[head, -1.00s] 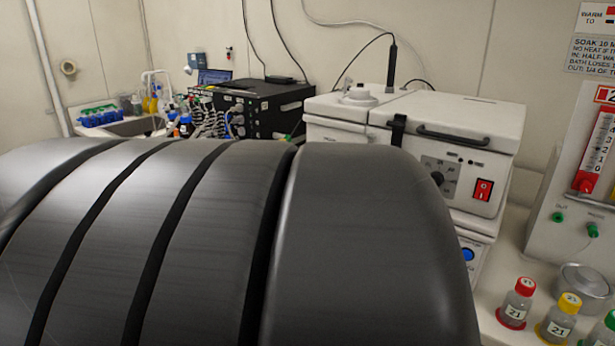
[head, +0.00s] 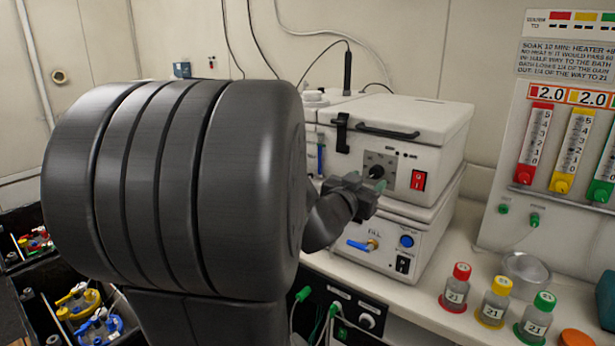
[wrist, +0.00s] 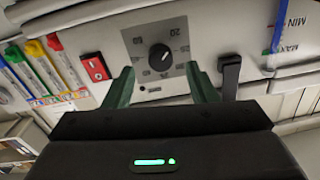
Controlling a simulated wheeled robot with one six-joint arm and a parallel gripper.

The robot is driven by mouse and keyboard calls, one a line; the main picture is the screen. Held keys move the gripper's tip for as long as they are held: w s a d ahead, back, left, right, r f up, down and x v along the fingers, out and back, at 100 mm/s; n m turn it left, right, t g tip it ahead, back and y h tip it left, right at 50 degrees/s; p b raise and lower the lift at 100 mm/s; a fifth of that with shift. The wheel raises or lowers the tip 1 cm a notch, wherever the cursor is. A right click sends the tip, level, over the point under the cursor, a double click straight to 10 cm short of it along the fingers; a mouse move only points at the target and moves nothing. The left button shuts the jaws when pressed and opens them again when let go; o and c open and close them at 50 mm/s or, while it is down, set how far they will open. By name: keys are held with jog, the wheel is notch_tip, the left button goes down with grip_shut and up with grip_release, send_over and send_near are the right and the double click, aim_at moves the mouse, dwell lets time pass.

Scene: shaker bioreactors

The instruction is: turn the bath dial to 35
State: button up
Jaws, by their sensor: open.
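The white bath (head: 440,125) stands on the bench, with a grey dial panel and a black dial (head: 377,172) on its front. In the wrist view the dial (wrist: 160,57) is a round black knob on a grey plate with printed numbers around it. Its pointer setting is too small to read. My gripper (head: 376,188) is in front of the dial panel. In the wrist view my gripper's green fingers (wrist: 160,80) are open, one on each side of the dial and apart from it, with nothing between them.
A red switch (head: 418,180) is right of the dial. A lower white unit (head: 385,240) has a blue-handled tap (head: 360,245). Several capped bottles (head: 492,302) and a metal dish (head: 525,270) stand on the bench at right, below slider gauges (head: 570,150).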

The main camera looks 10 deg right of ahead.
aim_at(375, 175)
jog(key=shift+x, duration=2.05)
jog(key=c, duration=1)
